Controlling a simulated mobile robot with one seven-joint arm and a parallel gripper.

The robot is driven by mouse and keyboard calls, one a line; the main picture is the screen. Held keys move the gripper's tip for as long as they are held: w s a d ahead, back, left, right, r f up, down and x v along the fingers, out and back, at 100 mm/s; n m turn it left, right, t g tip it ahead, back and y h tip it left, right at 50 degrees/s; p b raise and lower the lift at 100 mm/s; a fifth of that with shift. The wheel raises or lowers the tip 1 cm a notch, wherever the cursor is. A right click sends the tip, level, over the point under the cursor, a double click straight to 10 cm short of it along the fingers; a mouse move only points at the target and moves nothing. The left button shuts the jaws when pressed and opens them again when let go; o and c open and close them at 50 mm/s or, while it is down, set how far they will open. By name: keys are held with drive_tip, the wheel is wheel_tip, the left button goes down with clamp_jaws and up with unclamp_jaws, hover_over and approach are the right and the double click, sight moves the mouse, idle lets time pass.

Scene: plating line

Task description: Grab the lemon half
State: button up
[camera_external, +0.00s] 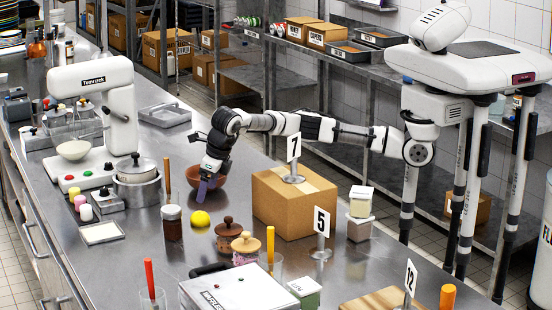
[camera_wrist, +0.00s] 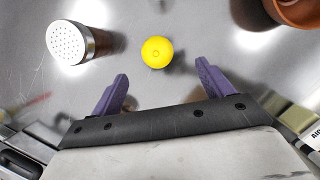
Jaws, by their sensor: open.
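The lemon half (camera_external: 200,218) is a small yellow round thing on the steel counter, just right of a dark jar. In the wrist view the lemon half (camera_wrist: 157,52) lies beyond the fingertips, between their lines and a little right of the picture's left-hand finger. My gripper (camera_external: 207,192) points down above the counter, behind the lemon half in the external view. In the wrist view my gripper (camera_wrist: 162,78) shows two purple fingers spread apart with nothing between them.
A dark jar with a metal lid (camera_external: 172,222) stands left of the lemon half; a perforated shaker top (camera_wrist: 68,42) shows in the wrist view. A brown lidded pot (camera_external: 228,234) stands right. A terracotta bowl (camera_external: 192,177) is behind my gripper. A cardboard box (camera_external: 290,207) stands further right.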

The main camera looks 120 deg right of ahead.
sight(202, 213)
drive_tip(key=x, duration=0.3)
drive_tip(key=shift+a+p+x, duration=0.2)
drive_tip(key=shift+p+x, duration=0.45)
drive_tip(key=shift+x, duration=0.7)
drive_tip(key=shift+a+p+x, duration=0.15)
drive_tip(key=shift+p+x, duration=0.5)
drive_tip(key=shift+x, duration=0.65)
drive_tip(key=shift+w+f, duration=0.1)
drive_tip(key=c, duration=1.1)
